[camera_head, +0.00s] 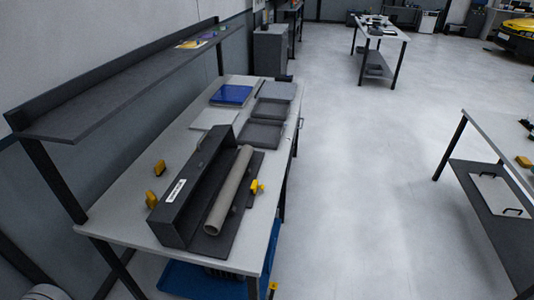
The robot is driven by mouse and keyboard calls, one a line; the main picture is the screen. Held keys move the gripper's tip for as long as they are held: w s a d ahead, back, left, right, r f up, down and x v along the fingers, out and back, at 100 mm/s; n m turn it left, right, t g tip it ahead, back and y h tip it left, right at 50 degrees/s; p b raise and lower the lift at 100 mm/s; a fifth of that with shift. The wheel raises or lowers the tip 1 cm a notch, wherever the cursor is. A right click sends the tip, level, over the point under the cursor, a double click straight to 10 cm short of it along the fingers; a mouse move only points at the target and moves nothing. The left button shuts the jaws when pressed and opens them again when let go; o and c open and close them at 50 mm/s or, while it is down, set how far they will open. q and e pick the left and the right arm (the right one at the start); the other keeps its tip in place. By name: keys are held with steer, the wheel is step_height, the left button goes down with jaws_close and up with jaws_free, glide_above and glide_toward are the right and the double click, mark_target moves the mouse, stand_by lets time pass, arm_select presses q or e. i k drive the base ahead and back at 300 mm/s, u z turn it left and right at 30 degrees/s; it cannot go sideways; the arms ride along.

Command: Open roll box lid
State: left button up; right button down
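A grey-beige roll (229,190) lies along that side, over a flat dark panel (214,245). I cannot tell for certain which panel is the lid. A thin handle shows near the box's far end. Neither of my grippers is in view, and nothing is seen touching the box.
Yellow pieces (159,167) stand left of the box; another (256,187) is right of the roll. Dark trays (260,134) and a blue item (231,95) lie behind it. A shelf (120,85) overhangs the bench's left. Another table (490,130) stands right, across open floor.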

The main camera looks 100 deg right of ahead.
mark_target(175, 221)
steer(key=z, duration=2)
